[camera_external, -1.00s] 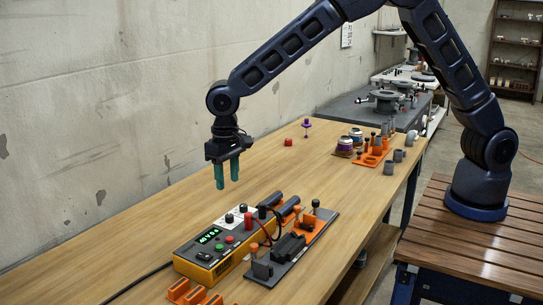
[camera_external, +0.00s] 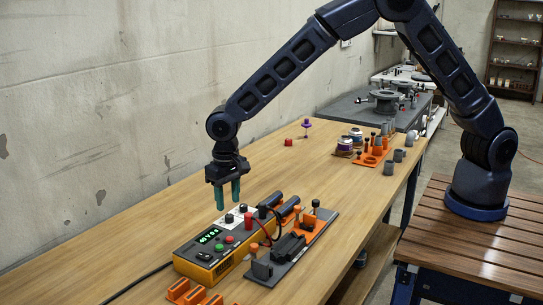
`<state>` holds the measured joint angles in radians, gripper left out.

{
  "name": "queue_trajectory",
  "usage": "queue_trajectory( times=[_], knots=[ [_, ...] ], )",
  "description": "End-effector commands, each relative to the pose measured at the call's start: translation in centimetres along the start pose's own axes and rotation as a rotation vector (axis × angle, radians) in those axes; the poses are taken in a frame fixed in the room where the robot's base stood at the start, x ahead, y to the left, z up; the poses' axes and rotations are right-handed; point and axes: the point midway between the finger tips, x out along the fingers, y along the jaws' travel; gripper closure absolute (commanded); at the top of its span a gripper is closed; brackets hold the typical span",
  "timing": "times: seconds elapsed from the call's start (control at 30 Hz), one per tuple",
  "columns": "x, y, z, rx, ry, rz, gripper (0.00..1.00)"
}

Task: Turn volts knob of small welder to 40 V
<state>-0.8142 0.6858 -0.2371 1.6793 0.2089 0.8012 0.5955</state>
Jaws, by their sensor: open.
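The small welder (camera_external: 206,267) is a yellow and dark grey box with a sloped grey top panel, lying on the wooden bench near the front. Its lit green display (camera_external: 209,236) is too small to read surely. Two black knobs stand on a white plate behind it: a nearer knob (camera_external: 229,218) and a farther knob (camera_external: 243,208). Their labels and pointers cannot be read, so I cannot tell which is volts. My gripper (camera_external: 228,203) points down with teal fingers apart and empty. It appears just above or behind the knobs; contact cannot be told.
Red and green buttons sit on the panel. Red and black leads run to a dark fixture plate (camera_external: 288,262) with orange clamps, close on the right. Orange holders (camera_external: 194,292) lie in front. A concrete wall borders the bench's left. Bare bench (camera_external: 120,262) lies left of the welder.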

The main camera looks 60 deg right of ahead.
Motion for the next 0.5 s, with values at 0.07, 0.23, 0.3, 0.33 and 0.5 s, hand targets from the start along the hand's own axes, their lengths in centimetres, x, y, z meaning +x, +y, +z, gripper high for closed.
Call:
queue_trajectory(
  times=[0.07, 0.23, 0.3, 0.33, 0.5],
  knots=[
    [1.4, 0.1, 0.0, -0.001, -0.002, 0.003, 0.56],
    [3.4, 0.0, 0.0, 0.000, -0.001, 0.002, 0.56],
    [3.9, 0.0, 0.0, 0.000, 0.000, 0.000, 0.56],
    [4.0, 0.0, 0.0, 0.000, 0.000, 0.000, 0.56],
    [4.5, 0.0, 0.0, 0.000, 0.000, 0.000, 0.56]
  ],
)
